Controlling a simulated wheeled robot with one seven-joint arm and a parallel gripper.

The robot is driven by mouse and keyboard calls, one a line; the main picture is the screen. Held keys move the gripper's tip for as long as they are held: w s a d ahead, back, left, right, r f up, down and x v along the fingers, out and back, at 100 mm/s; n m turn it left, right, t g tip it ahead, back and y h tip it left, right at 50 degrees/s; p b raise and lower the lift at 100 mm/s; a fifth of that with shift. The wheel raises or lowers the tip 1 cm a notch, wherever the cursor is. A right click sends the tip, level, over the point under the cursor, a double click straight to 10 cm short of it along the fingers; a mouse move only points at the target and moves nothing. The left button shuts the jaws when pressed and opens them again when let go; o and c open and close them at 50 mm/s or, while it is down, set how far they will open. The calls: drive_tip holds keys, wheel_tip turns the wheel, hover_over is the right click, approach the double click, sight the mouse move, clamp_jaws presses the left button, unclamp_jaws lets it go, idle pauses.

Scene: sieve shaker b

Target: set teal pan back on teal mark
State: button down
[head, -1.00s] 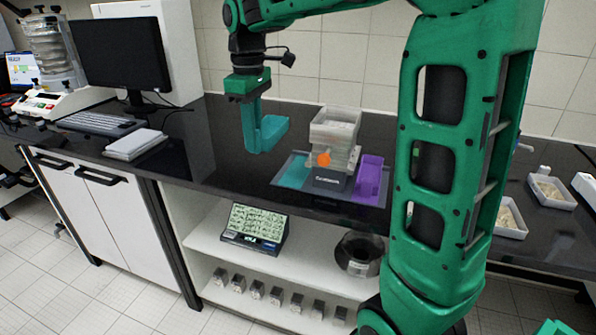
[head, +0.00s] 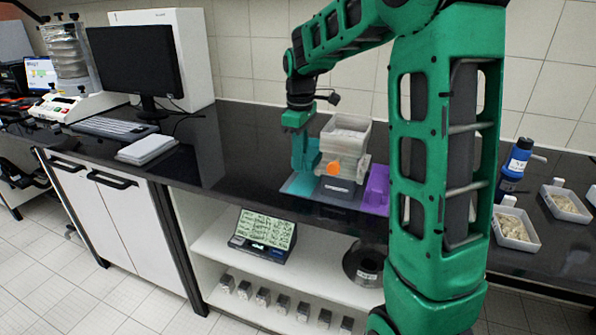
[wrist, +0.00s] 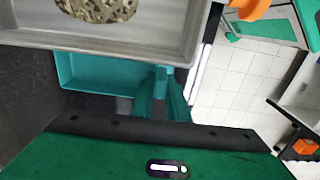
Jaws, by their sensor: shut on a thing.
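My gripper is shut on the pan's edge; the pan also shows in the wrist view (wrist: 95,72), beside the fingers (wrist: 162,97). The teal mark (head: 298,187) lies on the counter, below the pan in the head view and left of the scale. Part of the mark is hidden by the pan and scale. I cannot tell whether the pan touches the mark.
In the wrist view, a grey tray (wrist: 170,30) with grains is very close to the teal pan.

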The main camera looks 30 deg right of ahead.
drive_tip(key=shift+f, duration=1.9)
drive_tip(key=shift+f, duration=0.55)
drive_tip(key=c, duration=1.7)
unclamp_jaws()
wheel_tip(320, 180, up, 13)
drive_tip(key=shift+a+r, duration=0.1)
